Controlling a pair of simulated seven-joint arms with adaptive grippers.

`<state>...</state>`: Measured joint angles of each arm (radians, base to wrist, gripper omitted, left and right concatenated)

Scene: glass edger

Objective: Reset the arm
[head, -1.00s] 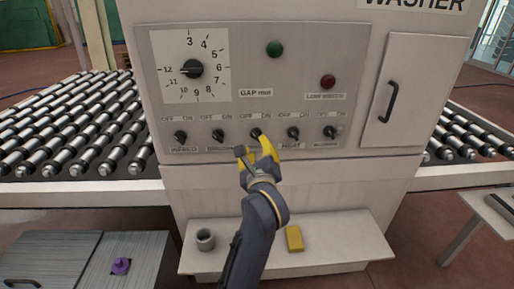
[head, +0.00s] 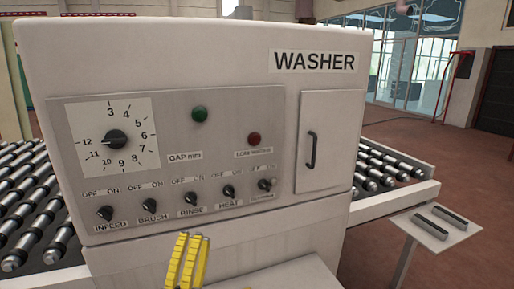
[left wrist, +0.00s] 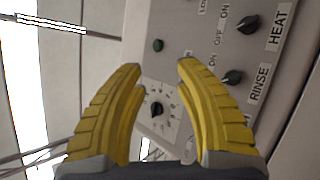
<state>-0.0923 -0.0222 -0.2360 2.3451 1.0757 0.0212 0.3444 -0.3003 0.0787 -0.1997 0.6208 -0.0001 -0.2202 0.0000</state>
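My left gripper (head: 187,262) shows at the bottom of the head view, its yellow fingers pointing up in front of the lower part of the washer (head: 315,62). In the left wrist view the left gripper (left wrist: 160,66) has its two yellow fingers apart with nothing between them. The control panel shows beyond them, with the gap dial (left wrist: 156,109) between the fingers and the rinse knob (left wrist: 232,78) and heat knob (left wrist: 248,25) to the right. The fingers look clear of the panel. My right gripper is not in view.
The panel has a gap dial (head: 115,140), a green button (head: 199,114), a red button (head: 254,139) and a row of knobs. Roller conveyors (head: 392,170) flank the washer. A small side table (head: 436,229) stands at right. A small yellow bit at the bottom edge is unclear.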

